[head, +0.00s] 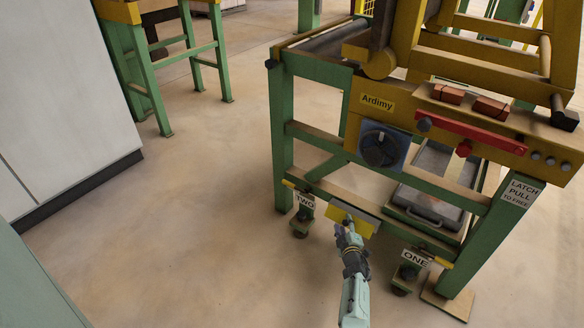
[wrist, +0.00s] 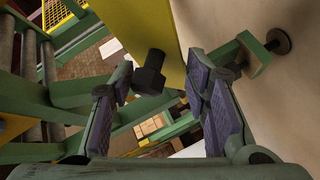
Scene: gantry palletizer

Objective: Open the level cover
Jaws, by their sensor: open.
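A yellow plate (head: 365,226), which looks like the level cover, is on the low green rail of the machine, between the TWO and ONE signs. In the wrist view it is a large yellow panel (wrist: 150,28) with a black knob (wrist: 150,72) standing out from it. My gripper (head: 347,224) is in front of the plate and hides part of it. In the wrist view its purple-padded fingers (wrist: 161,84) are apart, with the knob between or just beyond their tips. I see no clear contact with the knob.
The machine has a blue-plated dial (head: 381,146), a red bar (head: 462,132) and a latch sign (head: 521,190) above. Levelling feet stand by the TWO sign (head: 305,201) and the ONE sign (head: 415,259). Open floor (head: 190,235) lies left; a pale cabinet (head: 62,95) borders it.

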